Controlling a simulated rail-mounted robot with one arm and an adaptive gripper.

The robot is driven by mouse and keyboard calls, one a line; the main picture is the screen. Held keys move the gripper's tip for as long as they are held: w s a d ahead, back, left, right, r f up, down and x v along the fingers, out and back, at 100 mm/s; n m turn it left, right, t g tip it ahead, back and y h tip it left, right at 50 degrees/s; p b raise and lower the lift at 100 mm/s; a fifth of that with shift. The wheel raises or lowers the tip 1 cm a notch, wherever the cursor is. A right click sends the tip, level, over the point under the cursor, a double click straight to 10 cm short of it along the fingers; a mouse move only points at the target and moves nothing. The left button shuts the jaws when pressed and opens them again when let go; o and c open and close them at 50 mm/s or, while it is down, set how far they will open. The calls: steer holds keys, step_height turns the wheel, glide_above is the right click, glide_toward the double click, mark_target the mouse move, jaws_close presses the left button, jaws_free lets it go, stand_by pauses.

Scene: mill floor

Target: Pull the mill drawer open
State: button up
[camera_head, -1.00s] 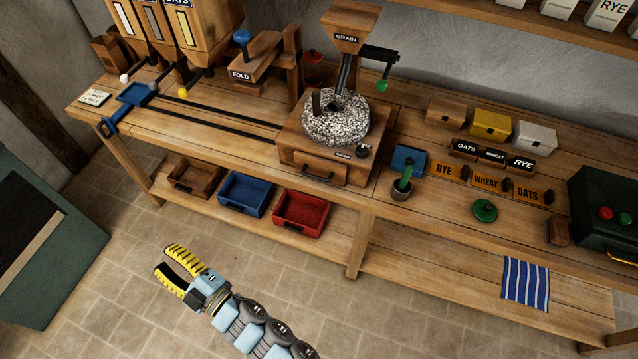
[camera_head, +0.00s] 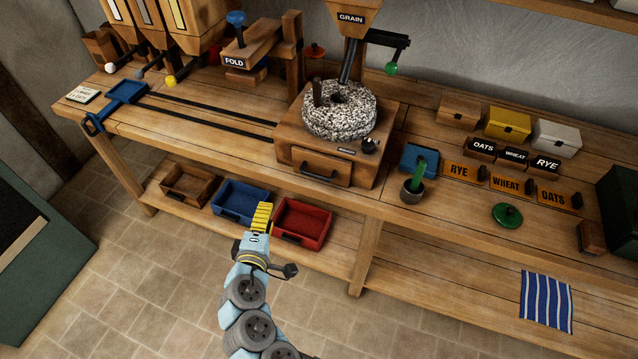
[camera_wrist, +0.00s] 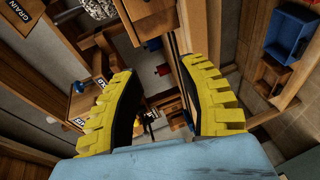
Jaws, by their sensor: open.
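The mill drawer (camera_head: 320,169) is a wooden front with a dark bar handle (camera_head: 320,175), set in the base of the mill under the speckled millstone (camera_head: 340,110). It looks shut, its front about flush with the mill box. My gripper (camera_head: 262,214) is in front of the bench and below the drawer, apart from it, over the gap between the blue and red bins. In the wrist view my gripper (camera_wrist: 160,95) shows two yellow ridged fingers spread apart with nothing held between them. The drawer handle is not clear in the wrist view.
The lower shelf holds a wooden bin (camera_head: 187,186), a blue bin (camera_head: 240,202) and a red bin (camera_head: 303,224). The tiled floor in front is clear.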

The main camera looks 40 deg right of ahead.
mark_target(319, 178)
steer(key=s+d+m+g+h+b, duration=0.2)
steer(key=s+d+g, duration=0.1)
steer(key=s+d, duration=0.15)
steer(key=x, duration=1.6)
steer(key=shift+s+d, duration=0.2)
steer(key=shift+d, duration=0.3)
jaws_close()
